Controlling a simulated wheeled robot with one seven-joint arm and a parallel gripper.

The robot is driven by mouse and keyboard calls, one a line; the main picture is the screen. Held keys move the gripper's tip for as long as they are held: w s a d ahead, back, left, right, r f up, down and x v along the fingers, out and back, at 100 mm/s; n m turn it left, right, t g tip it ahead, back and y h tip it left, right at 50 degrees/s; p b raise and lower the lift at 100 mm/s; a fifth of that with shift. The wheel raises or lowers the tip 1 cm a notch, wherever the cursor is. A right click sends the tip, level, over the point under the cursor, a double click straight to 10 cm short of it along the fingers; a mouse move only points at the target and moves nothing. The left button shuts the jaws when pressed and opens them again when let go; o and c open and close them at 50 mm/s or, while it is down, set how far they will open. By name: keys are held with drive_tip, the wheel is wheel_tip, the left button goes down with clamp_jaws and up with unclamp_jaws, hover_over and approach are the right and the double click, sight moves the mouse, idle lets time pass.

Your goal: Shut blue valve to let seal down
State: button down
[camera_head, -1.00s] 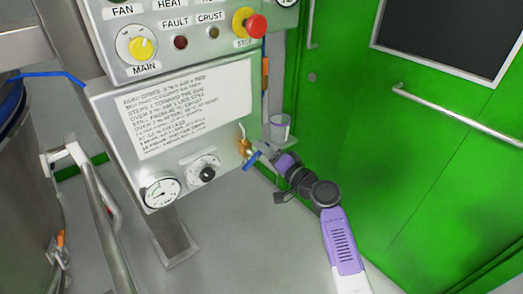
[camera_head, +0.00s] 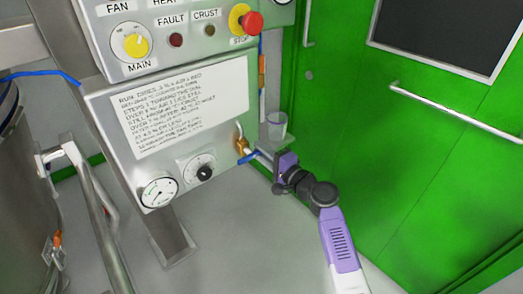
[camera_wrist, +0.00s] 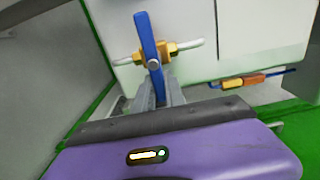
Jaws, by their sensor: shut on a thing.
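The blue valve lever (camera_head: 248,158) sits on a brass valve body (camera_head: 242,145) at the right edge of the panel. In the wrist view the lever (camera_wrist: 147,35) stands nearly upright in the picture, crosswise to the pipe through the brass body (camera_wrist: 170,48). My gripper (camera_wrist: 164,92) is shut on the lever's near end, which runs down between the grey fingers. The fingers hide part of that end. In the head view my gripper (camera_head: 264,157) reaches in from the right, at the lever.
The control panel (camera_head: 95,105) carries a dial gauge (camera_head: 160,193), a black knob (camera_head: 204,173) and a red stop button (camera_head: 252,22). A clear cup (camera_head: 277,125) stands just above my gripper. A green door (camera_head: 400,150) is at right. A metal vessel (camera_head: 25,190) is at left.

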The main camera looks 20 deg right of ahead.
drive_tip(key=shift+f, duration=0.15)
drive_tip(key=c, duration=1.4)
unclamp_jaws()
drive_tip(key=p+v, duration=0.1)
drive_tip(key=v, duration=0.7)
drive_tip(key=shift+w, duration=0.1)
